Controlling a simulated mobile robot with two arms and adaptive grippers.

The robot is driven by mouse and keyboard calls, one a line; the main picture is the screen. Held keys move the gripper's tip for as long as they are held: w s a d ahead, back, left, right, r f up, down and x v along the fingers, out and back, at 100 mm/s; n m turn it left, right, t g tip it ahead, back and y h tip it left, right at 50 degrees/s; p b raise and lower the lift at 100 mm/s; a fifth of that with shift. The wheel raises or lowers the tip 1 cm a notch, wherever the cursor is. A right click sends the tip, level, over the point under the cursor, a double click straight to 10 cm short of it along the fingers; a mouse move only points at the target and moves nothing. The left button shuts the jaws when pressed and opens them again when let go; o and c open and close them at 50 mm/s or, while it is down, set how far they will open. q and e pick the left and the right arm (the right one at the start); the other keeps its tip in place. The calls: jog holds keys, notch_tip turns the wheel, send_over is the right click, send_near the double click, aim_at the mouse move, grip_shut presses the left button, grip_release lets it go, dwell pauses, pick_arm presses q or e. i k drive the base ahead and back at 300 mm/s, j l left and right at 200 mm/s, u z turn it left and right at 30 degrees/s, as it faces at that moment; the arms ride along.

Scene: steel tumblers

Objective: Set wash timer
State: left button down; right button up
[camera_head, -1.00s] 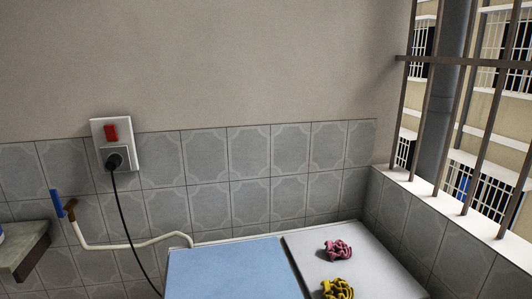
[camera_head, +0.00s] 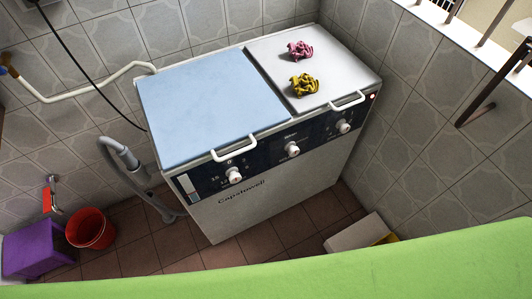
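A twin-tub washing machine (camera_head: 262,205) stands against the tiled wall in the head view. Its left lid (camera_head: 205,100) is light blue and shut, and its right lid (camera_head: 345,75) is pale grey and shut. The dark front panel carries a left white knob (camera_head: 234,175), a middle white knob (camera_head: 292,149) and a right white knob (camera_head: 343,126). Numbers are printed around the left knob, too small to read fully. A small red light (camera_head: 372,97) shows at the panel's right end. Neither gripper is in view.
A grey drain hose (camera_head: 128,160), red bucket (camera_head: 90,230) and purple box (camera_head: 38,247) are at the left. A pale box (camera_head: 358,233) lies on the floor. A green surface (camera_head: 400,268) crosses the bottom.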

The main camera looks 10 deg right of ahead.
aim_at(234, 177)
jog(key=k+j+z, duration=0.2)
jog(key=j, duration=0.2)
jog(key=j+z, duration=0.2)
jog(key=j, duration=0.2)
jog(key=k+j+z, duration=0.45)
jog(key=j, duration=0.2)
